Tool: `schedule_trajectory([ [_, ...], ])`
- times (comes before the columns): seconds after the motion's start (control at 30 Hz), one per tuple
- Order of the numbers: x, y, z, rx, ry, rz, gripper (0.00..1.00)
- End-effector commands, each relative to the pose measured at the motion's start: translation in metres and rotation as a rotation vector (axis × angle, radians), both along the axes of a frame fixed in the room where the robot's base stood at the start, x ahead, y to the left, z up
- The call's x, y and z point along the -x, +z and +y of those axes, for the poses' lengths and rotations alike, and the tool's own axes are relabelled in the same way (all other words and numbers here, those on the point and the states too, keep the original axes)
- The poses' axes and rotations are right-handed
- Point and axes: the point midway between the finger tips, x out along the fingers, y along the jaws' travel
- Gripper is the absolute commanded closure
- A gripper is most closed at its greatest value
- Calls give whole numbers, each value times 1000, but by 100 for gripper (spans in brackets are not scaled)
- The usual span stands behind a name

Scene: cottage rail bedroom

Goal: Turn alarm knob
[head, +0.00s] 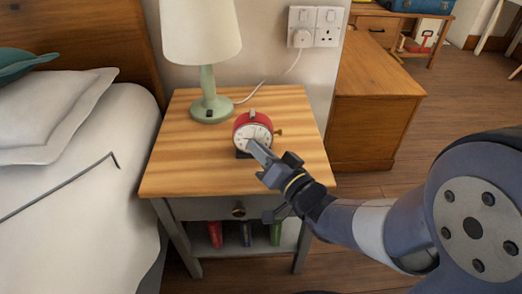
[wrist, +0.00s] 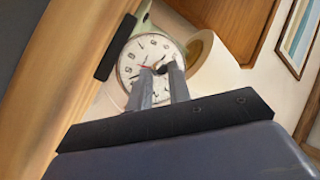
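A red alarm clock (head: 253,130) with a white dial stands on the nightstand (head: 180,172). A small brass-coloured knob (head: 279,132) sticks out from its right side in the head view. My gripper (head: 257,150) is in front of the lower part of the dial and hides some of it. In the wrist view the clock's dial (wrist: 135,55) fills the middle. My two fingers (wrist: 160,75) are apart there, over the lower dial. A small dark shape shows between the fingertips; I cannot tell what it is or whether they touch the dial.
A lamp (head: 208,80) with a pale green base stands behind the clock to the left. Its white cable (head: 266,84) runs to the wall socket (head: 314,27). The bed (head: 80,190) is at the left. The nightstand's front left top is clear.

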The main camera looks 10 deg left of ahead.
Motion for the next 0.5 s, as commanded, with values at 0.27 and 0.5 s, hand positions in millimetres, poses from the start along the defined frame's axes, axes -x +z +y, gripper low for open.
schedule_trajectory([
  [0.27, 0, 0, 0, 1, 0, -1, 75],
  [0.5, 13, 0, -16, 1, -4, 0, 75],
])
